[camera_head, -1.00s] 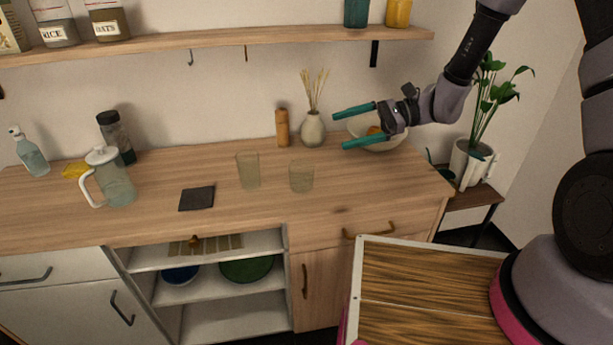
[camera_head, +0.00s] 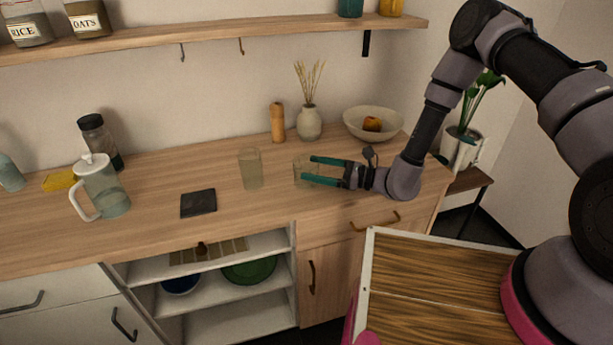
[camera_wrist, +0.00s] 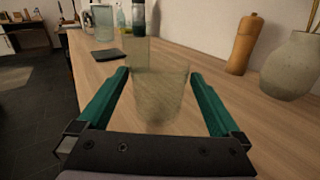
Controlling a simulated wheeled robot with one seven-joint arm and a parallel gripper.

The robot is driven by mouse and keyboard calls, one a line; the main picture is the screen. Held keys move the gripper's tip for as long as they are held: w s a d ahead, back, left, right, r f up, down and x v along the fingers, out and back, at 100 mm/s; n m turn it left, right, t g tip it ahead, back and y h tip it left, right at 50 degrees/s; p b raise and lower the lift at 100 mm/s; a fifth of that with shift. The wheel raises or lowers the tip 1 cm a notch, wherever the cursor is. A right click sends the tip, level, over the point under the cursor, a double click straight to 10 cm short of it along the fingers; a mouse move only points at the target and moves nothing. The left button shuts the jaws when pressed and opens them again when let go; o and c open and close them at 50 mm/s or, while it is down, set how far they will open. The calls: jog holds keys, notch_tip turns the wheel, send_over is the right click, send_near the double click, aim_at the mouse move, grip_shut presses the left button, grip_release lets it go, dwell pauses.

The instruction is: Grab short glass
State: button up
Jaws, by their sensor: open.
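The short glass (camera_head: 301,172) is clear and stands upright on the wooden counter, to the right of a taller glass (camera_head: 251,169). My gripper (camera_head: 312,170) is open with its teal fingers pointing left, low over the counter at the short glass. In the wrist view the short glass (camera_wrist: 162,92) stands between the two open fingers of my gripper (camera_wrist: 158,80), with a gap on each side. The taller glass shows behind it in the wrist view (camera_wrist: 136,52). In the head view the fingers partly cover the short glass.
A wooden pepper mill (camera_head: 277,123), a vase (camera_head: 309,123) and a bowl (camera_head: 356,122) stand behind along the wall. A dark coaster (camera_head: 198,203) and a jug (camera_head: 103,190) are to the left. The counter front (camera_head: 270,211) is clear.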

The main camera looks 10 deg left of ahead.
aim_at(295, 163)
jog(key=a, duration=0.5)
jog(key=shift+a+r, duration=0.25)
jog(key=shift+a, duration=0.1)
jog(key=shift+w, duration=0.1)
jog(key=shift+c, duration=0.3)
jog(key=c, duration=1.2)
